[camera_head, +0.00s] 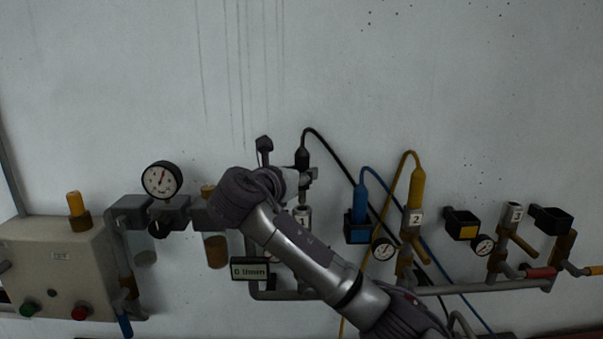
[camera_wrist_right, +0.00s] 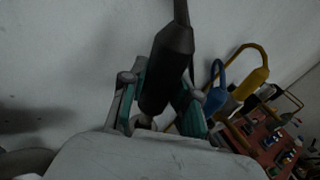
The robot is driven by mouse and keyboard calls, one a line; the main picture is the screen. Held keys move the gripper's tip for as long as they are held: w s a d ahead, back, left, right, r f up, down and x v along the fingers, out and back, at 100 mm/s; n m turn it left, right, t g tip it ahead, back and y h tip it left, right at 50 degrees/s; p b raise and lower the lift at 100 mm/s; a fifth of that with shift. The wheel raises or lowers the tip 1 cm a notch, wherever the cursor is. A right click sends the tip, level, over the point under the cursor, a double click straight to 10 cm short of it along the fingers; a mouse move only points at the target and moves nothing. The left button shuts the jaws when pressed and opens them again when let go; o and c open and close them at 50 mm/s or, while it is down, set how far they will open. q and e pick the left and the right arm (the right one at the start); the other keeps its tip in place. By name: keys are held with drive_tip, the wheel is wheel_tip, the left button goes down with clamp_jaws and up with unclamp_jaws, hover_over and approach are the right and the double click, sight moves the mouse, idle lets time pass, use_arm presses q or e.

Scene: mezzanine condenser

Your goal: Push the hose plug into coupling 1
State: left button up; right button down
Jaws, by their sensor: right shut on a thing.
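The black hose plug (camera_head: 302,158) stands upright, its black hose arching up and to the right. My right gripper (camera_head: 306,177) is shut on the plug. In the right wrist view the black plug (camera_wrist_right: 168,62) sits between the two teal-padded fingers (camera_wrist_right: 160,100). Coupling 1 (camera_head: 303,216), a grey fitting with a label "1", is below the plug in the head view. My wrist partly covers the space around it, and I cannot tell whether the plug tip touches it. My left gripper is not in view.
A blue plug (camera_head: 361,200) sits in a black holder, and a yellow plug (camera_head: 417,188) stands at coupling 2 (camera_head: 413,220). A coupling 3 (camera_head: 512,214) is at right. A gauge (camera_head: 162,180), a display (camera_head: 250,269) and a control box (camera_head: 60,270) are at left.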

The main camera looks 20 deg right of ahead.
sight(301, 203)
drive_tip(key=shift+f+b, duration=0.55)
drive_tip(key=shift+f, duration=1.7)
drive_tip(key=c, duration=0.8)
unclamp_jaws()
drive_tip(key=shift+o, duration=0.2)
drive_tip(key=shift+s+a, duration=0.1)
drive_tip(key=v, duration=1.1)
drive_tip(key=shift+s+a, duration=0.25)
drive_tip(key=shift+a, duration=0.05)
drive_tip(key=shift+f, duration=0.1)
